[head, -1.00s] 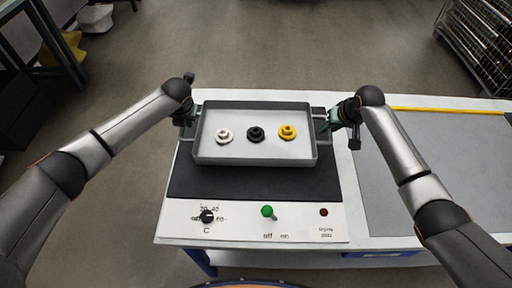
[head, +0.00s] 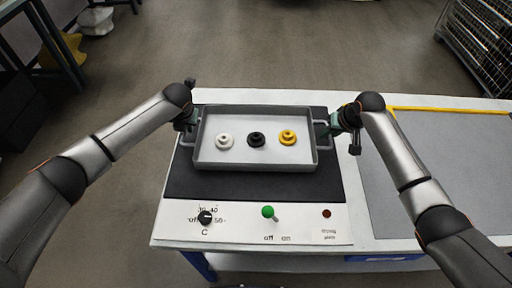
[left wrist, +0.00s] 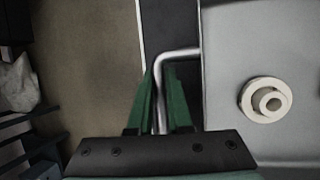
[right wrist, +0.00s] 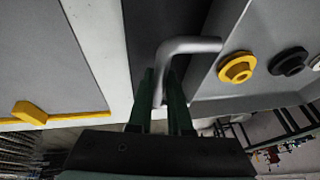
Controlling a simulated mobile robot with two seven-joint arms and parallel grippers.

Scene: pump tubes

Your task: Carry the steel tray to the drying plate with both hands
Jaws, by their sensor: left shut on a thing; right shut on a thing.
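The steel tray (head: 255,167) is over the black drying plate (head: 180,185) in the head view. I cannot tell whether it touches the plate. It holds a white part (head: 224,140), a black part (head: 256,139) and a yellow part (head: 288,137), each a ringed disc. My left gripper (head: 190,123) is shut on the tray's left handle, which shows as a bent bar in the left wrist view (left wrist: 178,54). My right gripper (head: 330,126) is shut on the right handle, which also shows in the right wrist view (right wrist: 190,45).
The plate's white front panel (head: 180,222) carries a black dial (head: 205,217), a green switch (head: 268,211) and a dark red light (head: 326,213). A grey mat (head: 440,170) with a yellow edge strip (head: 450,110) lies to the right. Floor shows behind the table.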

